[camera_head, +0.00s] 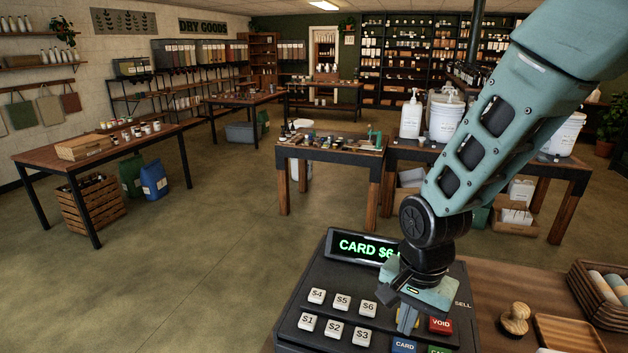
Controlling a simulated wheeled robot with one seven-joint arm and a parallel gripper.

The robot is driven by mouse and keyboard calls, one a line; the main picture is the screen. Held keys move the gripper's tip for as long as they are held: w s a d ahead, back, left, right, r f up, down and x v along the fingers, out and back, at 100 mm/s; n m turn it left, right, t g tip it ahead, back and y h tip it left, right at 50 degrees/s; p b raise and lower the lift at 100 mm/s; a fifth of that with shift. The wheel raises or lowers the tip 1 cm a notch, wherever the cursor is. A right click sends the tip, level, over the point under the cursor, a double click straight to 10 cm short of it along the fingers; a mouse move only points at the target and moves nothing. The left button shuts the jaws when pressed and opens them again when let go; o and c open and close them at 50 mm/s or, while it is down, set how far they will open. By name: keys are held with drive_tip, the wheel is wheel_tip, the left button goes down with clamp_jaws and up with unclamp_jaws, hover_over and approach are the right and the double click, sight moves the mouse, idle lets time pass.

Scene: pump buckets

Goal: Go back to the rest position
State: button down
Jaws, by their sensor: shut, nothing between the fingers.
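My gripper (408,318) hangs from my arm over the right half of a dark cash register (312,276). It is shut and empty, with its fingertips pointing down between the number keys and the red VOID key (440,324). I cannot tell whether the fingertips touch the register. The green display (352,246) reads "CARD $6"; my arm hides its right end. The blue CARD key (404,345) lies just below the fingertips. White keys marked $1 to $6 lie to the left.
A wooden counter (484,290) holds the register, a wooden stamp (515,318), a wooden tray (568,334) and a basket of rolls (604,292). Beyond stand a table of small goods (330,154) and a table with white pump buckets (444,118). The floor at left is open.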

drive_tip(key=s+a+n+b, duration=0.4)
drive_tip(key=s+n+b, duration=0.4)
drive_tip(key=s+n, duration=0.7)
drive_tip(key=shift+s+a+n+b, duration=0.15)
drive_tip(key=shift+s+n+b, duration=0.2)
drive_tip(key=shift+s, duration=0.2)
